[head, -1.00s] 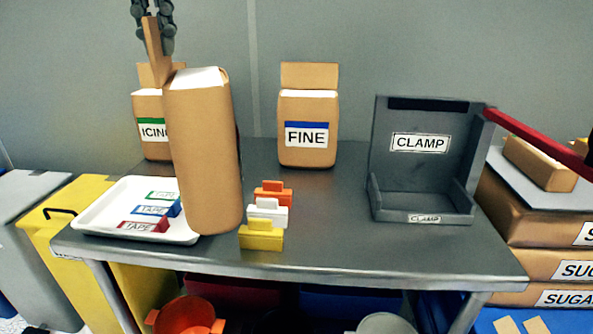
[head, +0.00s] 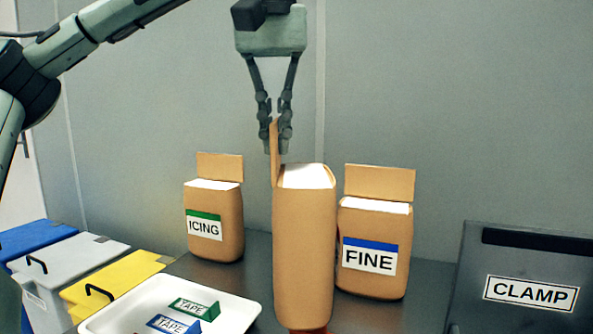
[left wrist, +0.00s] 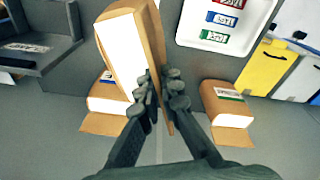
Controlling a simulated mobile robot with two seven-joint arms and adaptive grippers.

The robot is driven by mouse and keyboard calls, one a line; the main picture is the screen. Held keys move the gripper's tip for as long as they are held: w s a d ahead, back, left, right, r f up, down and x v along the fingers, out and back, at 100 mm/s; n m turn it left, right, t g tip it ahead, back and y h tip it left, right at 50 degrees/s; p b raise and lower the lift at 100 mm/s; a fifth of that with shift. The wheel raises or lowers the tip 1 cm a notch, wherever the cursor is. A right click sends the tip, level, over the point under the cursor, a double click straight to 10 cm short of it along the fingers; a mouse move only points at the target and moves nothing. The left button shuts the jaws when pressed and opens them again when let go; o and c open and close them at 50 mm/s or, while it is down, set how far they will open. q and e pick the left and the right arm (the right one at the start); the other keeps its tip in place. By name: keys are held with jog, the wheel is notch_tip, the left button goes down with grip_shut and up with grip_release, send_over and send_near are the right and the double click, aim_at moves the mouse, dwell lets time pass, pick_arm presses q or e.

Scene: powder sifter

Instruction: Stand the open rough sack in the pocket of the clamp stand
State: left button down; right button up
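The open rough sack (head: 303,245), brown with a white top and its flap up, hangs upright from my left gripper (head: 277,150) in the middle of the head view. The gripper's fingers are shut on the flap. In the left wrist view the sack (left wrist: 125,50) is in front of the fingers (left wrist: 160,100). The grey clamp stand (head: 520,285), labelled CLAMP, is at the lower right of the head view, apart from the sack. Its pocket is out of the head view. The stand also shows in the left wrist view (left wrist: 40,45). My right gripper is not in view.
The FINE sack (head: 372,250) stands close to the right of the held sack, and the ICING sack (head: 215,225) stands to its left. A white tray (head: 235,318) with tape blocks lies at the front left. Yellow, grey and blue bins stand beyond the table's left side.

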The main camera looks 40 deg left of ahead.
pick_arm(q)
jog(key=w+d+f, duration=0.7)
jog(key=w+f, duration=0.1)
jog(key=f, duration=0.2)
jog(key=shift+w+d+f, duration=0.25)
jog(key=shift+d+f, duration=0.05)
jog(key=shift+d, duration=0.05)
dwell(0.3)
jog(key=shift+f, duration=0.1)
jog(key=c, duration=2.1)
grip_release()
jog(key=shift+f, duration=0.1)
jog(key=o, duration=0.4)
jog(key=shift+s, duration=0.1)
jog(key=r, duration=0.7)
jog(key=s+r, duration=0.1)
jog(key=r, duration=0.3)
jog(key=shift+s+d+r, duration=0.1)
jog(key=shift+d+r, duration=0.05)
jog(key=shift+d, duration=0.15)
jog(key=shift+o, duration=0.3)
jog(key=shift+r, duration=0.4)
